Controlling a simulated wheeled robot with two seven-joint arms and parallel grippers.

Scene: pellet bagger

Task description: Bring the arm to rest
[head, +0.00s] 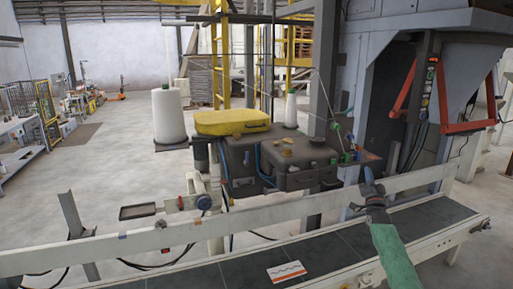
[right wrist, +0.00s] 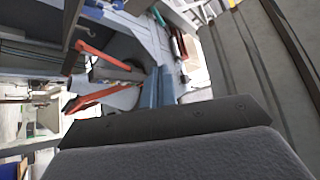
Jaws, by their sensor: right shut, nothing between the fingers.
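My right arm, with a green sleeve, comes in from the bottom right of the head view. Its gripper (head: 369,178) points up and away, above the conveyor's far rail. The fingers are together with nothing between them. In the right wrist view the shut blue-grey fingers (right wrist: 157,88) show beyond the dark gripper body, with the grey bagger frame behind. My left gripper is not in either view.
The conveyor (head: 215,275) crosses the front, with a white and orange label (head: 286,272) on its belt. Behind it stand the dark sewing machine unit (head: 290,165) with a yellow cover (head: 232,122) and a white thread cone (head: 168,115). Orange-red clamp arms (head: 468,127) hang at right.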

